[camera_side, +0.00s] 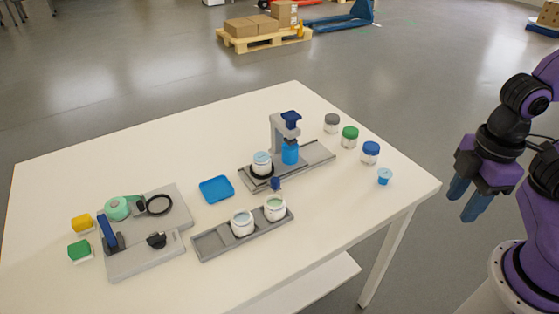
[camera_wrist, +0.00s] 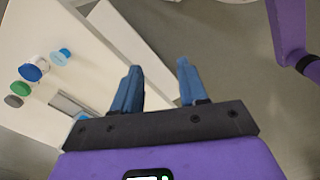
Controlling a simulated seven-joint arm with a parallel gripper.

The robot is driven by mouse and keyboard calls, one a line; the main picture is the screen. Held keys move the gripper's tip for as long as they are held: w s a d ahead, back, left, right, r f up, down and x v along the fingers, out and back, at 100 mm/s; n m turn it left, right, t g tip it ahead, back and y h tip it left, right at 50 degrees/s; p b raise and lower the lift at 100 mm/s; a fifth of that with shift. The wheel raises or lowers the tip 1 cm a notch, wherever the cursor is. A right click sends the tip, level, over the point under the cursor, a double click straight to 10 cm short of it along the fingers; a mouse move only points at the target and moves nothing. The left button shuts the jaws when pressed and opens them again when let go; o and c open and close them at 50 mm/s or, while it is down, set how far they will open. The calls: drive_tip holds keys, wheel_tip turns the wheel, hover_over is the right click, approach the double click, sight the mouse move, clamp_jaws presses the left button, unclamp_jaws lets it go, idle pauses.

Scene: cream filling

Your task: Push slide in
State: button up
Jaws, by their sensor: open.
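The filling station (camera_side: 285,162) stands on the table, with a grey post and a dark blue top. Its slide seems to be the part with a dark blue knob (camera_side: 275,184) at the front of the grey base. A white jar with a light blue top (camera_side: 262,160) sits in a dark ring on it, left of a bright blue cylinder (camera_side: 290,153). My gripper (camera_side: 470,200) is open and empty, off the table's right edge and well away from the station. In the wrist view its blue fingers (camera_wrist: 158,85) are apart with nothing between them.
Grey, green and blue-lidded jars (camera_side: 349,137) and a small blue cup (camera_side: 384,176) stand at the table's right side. A grey tray (camera_side: 210,246) holds two open jars. A blue dish (camera_side: 216,189) and a grey fixture (camera_side: 145,265) lie further left. The front right table corner is clear.

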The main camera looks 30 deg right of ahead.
idle(0.4)
drive_tip(key=shift+o, duration=1)
drive_tip(key=m+t+h, duration=0.3)
drive_tip(key=m, duration=1.6)
hover_over(275, 180)
drive_tip(key=s+a, duration=0.4)
drive_tip(key=s, duration=0.2)
drive_tip(key=x, duration=1.1)
drive_tip(key=w+x, duration=0.1)
drive_tip(key=x, duration=0.4)
drive_tip(key=shift+w+d+f, duration=0.1)
drive_tip(key=shift+f, duration=0.05)
